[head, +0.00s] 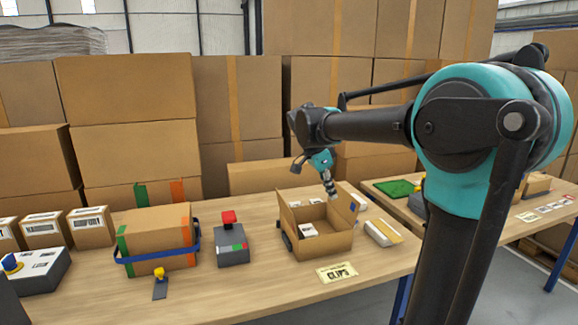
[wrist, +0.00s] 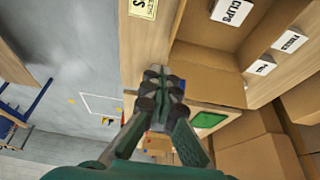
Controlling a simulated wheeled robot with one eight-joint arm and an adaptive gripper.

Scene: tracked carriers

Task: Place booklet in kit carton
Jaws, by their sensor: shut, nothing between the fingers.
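The open kit carton (head: 325,246) stands on the table with its flaps up, and its inside and wall also show in the wrist view (wrist: 205,67). A small white packet (head: 309,229) lies inside it; the wrist view shows a white piece lettered CLIPS (wrist: 232,11) there.
A CLIPS card (head: 337,272) lies in front of the carton. A grey device with a red top (head: 230,244) and a blue-strapped box (head: 160,238) stand to the left. A second table with a green mat (head: 396,188) is at right. Stacked cartons line the back.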

